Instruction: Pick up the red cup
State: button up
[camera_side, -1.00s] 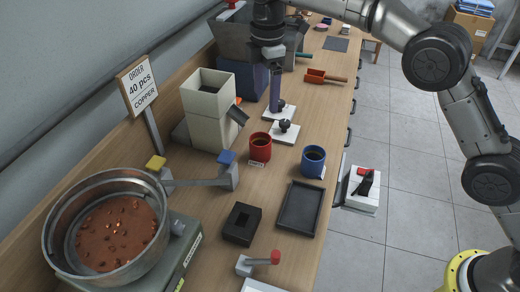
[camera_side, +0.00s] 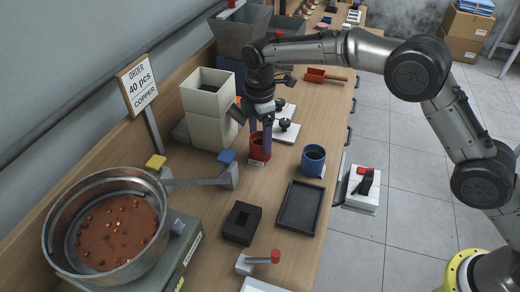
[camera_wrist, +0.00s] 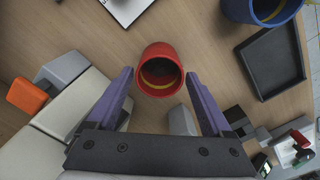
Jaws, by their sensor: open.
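The red cup (camera_side: 255,151) stands upright on the wooden bench in the side view, partly hidden behind one of my gripper's fingers. It also shows in the wrist view (camera_wrist: 144,66), with its round mouth facing the camera. My gripper (camera_side: 260,143) is open above and around the cup's place in the side view. In the wrist view its two purple fingers (camera_wrist: 161,88) are spread, and the cup lies just ahead of and between the tips. I cannot tell whether either finger touches the cup.
A blue cup (camera_side: 313,166) stands to the right of the red one. A black tray (camera_side: 287,222) and a dark block (camera_side: 233,237) sit nearer the camera. A beige hopper (camera_side: 203,137) stands close on the left. White switch plates (camera_side: 292,136) lie behind. Bench is clear between cup and tray.

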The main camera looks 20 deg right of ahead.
jog(key=shift+f, duration=0.95)
jog(key=c, duration=1.2)
jog(key=shift+r, duration=0.1)
grip_shut()
jog(key=shift+r, duration=0.1)
